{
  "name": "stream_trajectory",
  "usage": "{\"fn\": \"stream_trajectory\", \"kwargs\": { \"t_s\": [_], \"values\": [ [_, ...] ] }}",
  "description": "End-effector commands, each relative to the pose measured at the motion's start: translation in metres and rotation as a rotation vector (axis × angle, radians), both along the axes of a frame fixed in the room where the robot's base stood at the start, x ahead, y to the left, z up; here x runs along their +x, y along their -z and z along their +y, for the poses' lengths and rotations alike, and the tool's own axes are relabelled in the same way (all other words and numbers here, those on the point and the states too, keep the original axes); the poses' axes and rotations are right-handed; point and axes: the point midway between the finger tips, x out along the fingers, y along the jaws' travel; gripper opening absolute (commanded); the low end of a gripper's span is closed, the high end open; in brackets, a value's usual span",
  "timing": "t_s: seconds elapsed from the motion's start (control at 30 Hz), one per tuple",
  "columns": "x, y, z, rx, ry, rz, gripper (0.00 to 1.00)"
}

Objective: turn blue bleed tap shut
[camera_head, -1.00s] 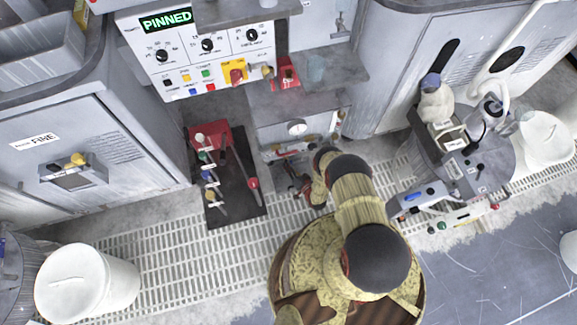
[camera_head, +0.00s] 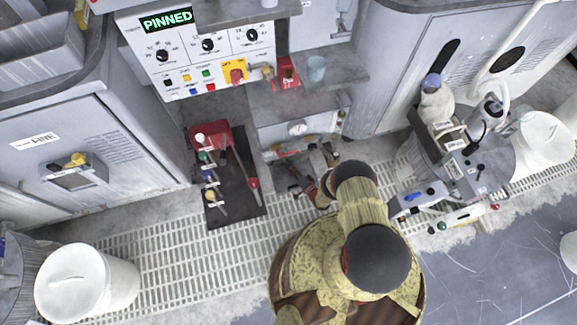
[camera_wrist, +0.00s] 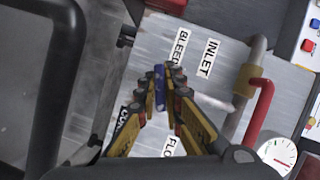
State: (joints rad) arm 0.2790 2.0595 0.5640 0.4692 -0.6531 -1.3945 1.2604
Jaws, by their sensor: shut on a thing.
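The blue bleed tap (camera_wrist: 159,86) shows in the wrist view as a narrow blue handle, running roughly up and down the picture. My gripper (camera_wrist: 162,92) is shut on it, one finger on each side. The fingers hide the tap's lower part and stem, so I cannot tell how far it is turned. A BLEED label (camera_wrist: 181,47) is on the grey panel just above it, beside an INLET label (camera_wrist: 209,58). In the head view my gripper (camera_head: 299,188) is low in front of the middle cabinet, and the tap cannot be made out there.
In the head view, a black mat (camera_head: 237,195) with a red stand and several taps lies to the left.

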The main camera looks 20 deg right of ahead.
Motion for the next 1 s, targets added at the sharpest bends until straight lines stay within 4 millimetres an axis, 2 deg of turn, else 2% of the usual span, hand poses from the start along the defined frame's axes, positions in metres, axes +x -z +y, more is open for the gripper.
{"fn": "stream_trajectory", "kwargs": {
  "t_s": [0.33, 0.37, 0.67, 1.0],
  "values": [
    [-0.0003, 0.0005, -0.0007, 0.001, 0.002, 0.001, 0.00],
    [-0.0003, 0.0005, -0.0007, 0.001, 0.002, 0.001, 0.10],
    [0.0000, 0.0003, -0.0004, 0.001, 0.001, 0.001, 0.27],
    [-0.0022, 0.0000, -0.0014, 0.001, 0.001, 0.001, 0.27]
  ]
}}
